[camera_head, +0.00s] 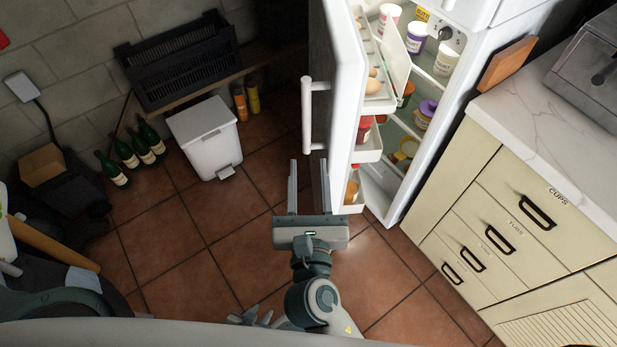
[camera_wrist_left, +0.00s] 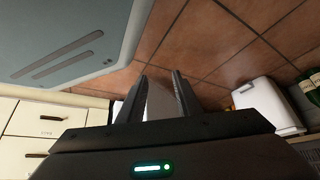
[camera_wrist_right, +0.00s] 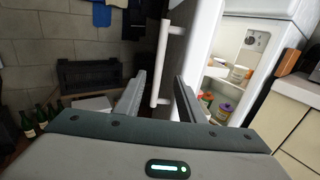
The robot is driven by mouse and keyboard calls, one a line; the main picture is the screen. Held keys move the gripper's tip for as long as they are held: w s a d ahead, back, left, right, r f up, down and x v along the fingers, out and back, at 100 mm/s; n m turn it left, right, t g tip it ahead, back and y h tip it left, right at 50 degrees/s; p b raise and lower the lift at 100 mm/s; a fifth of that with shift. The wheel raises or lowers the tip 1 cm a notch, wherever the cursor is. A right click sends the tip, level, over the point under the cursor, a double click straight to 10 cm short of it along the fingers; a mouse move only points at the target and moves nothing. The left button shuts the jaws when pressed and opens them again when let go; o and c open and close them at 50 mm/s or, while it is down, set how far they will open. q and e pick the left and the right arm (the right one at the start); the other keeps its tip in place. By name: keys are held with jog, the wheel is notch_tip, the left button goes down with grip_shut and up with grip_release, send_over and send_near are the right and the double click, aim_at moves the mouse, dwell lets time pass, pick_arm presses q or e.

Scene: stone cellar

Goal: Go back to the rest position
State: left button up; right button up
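My right gripper (camera_head: 308,172) is open and empty at the middle of the head view, close to the open fridge door. In the right wrist view its two fingers (camera_wrist_right: 158,88) stand apart, with the white door handle (camera_wrist_right: 162,62) showing in the gap between them. Neither finger visibly touches the handle; how far it lies beyond the tips is hard to tell. My left gripper (camera_wrist_left: 152,88) is open in the left wrist view, its fingers apart over floor tiles and a pale surface.
The fridge door (camera_head: 342,105) stands open, with jars inside. A counter with drawers (camera_head: 500,225) is at the right. A white bin (camera_head: 203,133), green bottles (camera_head: 128,152) and a black crate (camera_head: 182,62) stand at the back left. The tiled floor (camera_head: 190,240) at centre left is clear.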

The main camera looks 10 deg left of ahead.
jog(key=shift+s, duration=0.5)
jog(key=s+d+f+m+g, duration=0.15)
jog(key=f+m, duration=0.35)
jog(key=f, duration=0.7)
jog(key=d+f+m+g+y, duration=0.1)
jog(key=d+f+m+g, duration=0.2)
jog(key=f, duration=0.9)
jog(key=s+f+m+g, duration=0.1)
jog(key=f+m+g, duration=0.35)
jog(key=f, duration=0.75)
jog(key=s+d+f+m+g+h, duration=0.1)
jog(key=s+d+f+m, duration=0.6)
jog(key=d+f+m, duration=0.2)
jog(key=s+d+f+m+g, duration=0.1)
jog(key=s+d+f+m, duration=0.7)
jog(key=f+m, duration=0.5)
jog(key=shift+d+m+h, duration=0.35)
jog(key=shift+d+h, duration=0.05)
jog(key=shift+d, duration=0.1)
jog(key=shift+f, duration=0.1)
